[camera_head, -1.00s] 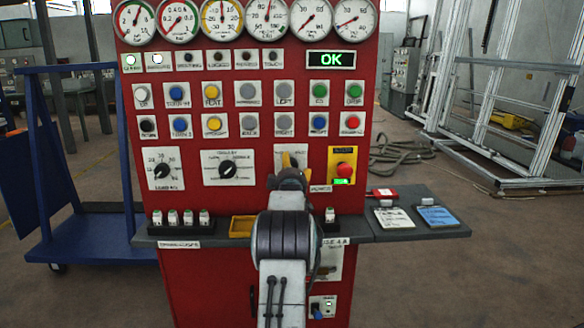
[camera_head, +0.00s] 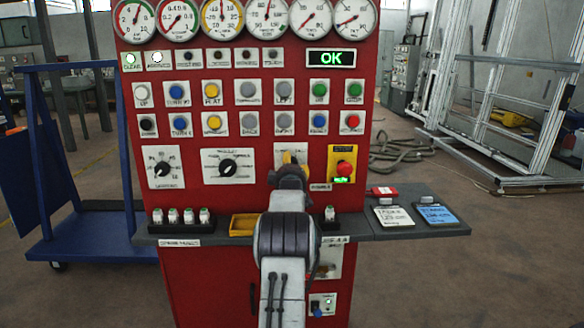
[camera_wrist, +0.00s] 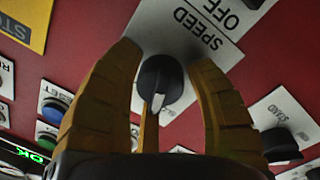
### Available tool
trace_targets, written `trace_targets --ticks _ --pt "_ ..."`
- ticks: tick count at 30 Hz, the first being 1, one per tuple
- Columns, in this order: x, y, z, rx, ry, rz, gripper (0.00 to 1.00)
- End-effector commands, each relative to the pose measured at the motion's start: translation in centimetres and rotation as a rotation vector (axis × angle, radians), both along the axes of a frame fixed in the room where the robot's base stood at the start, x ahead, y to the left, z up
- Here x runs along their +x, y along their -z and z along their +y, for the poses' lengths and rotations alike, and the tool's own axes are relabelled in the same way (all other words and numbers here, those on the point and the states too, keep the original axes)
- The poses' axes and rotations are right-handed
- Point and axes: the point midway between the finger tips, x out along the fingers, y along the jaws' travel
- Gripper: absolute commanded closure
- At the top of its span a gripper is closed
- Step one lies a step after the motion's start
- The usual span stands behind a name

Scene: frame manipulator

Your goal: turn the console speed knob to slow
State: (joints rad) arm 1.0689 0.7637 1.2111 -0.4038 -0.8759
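The speed knob (camera_wrist: 160,84) is black and round with a white pointer mark, on a white plate (camera_wrist: 190,22) lettered SPEED and OFF, in the wrist view. That view shows the panel upside down, and the pointer is toward the bottom of the picture. My gripper (camera_wrist: 163,60) has its yellow fingers open, one on each side of the knob with visible gaps. In the head view my gripper (camera_head: 292,158) is in front of the knob and hides it; only part of its plate (camera_head: 281,150) shows.
The red console (camera_head: 265,205) has a red emergency button (camera_head: 344,168) close right of my gripper and another knob (camera_head: 228,169) to its left. A grey shelf (camera_head: 360,228) with a yellow tray (camera_head: 243,225) juts out below. The display (camera_head: 331,58) reads OK.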

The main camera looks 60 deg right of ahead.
Motion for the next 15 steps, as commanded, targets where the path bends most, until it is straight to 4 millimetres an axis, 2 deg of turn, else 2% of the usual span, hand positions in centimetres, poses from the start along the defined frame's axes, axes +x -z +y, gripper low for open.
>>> trace_targets --ticks 2,12,15 --pt "0.00 0.00 0.01 0.000 0.000 0.000 0.60" --pt "-0.05 0.19 -0.03 0.003 0.001 0.002 0.90" --pt "-0.06 0.24 -0.04 0.004 0.001 0.002 0.91"
